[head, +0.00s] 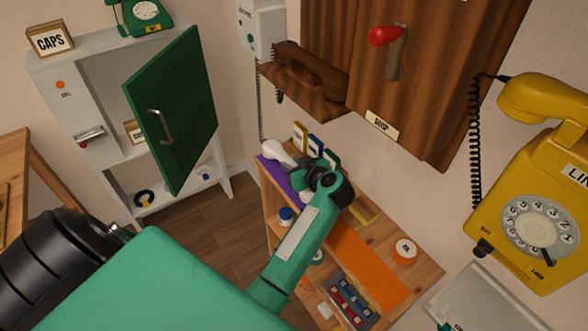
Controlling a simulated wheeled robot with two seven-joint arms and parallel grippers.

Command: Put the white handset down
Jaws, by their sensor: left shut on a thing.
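The white handset (279,153) shows at the purple mat (283,184) on the wooden shelf unit, below the white wall phone (262,28). My left gripper (303,171) is at the near end of the handset and shut on it. The gripper and wrist hide part of the handset. I cannot tell whether its underside touches the mat. A dark cord (259,105) hangs from the white phone towards the handset. I do not make out my right gripper.
Small coloured frames (314,144) stand behind the gripper. An orange mat (365,262) and a round orange-edged tin (405,251) lie to the right. A brown handset (312,70) rests on a wall bracket above. The green cabinet door (180,110) stands open at left. A yellow phone (535,190) hangs at right.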

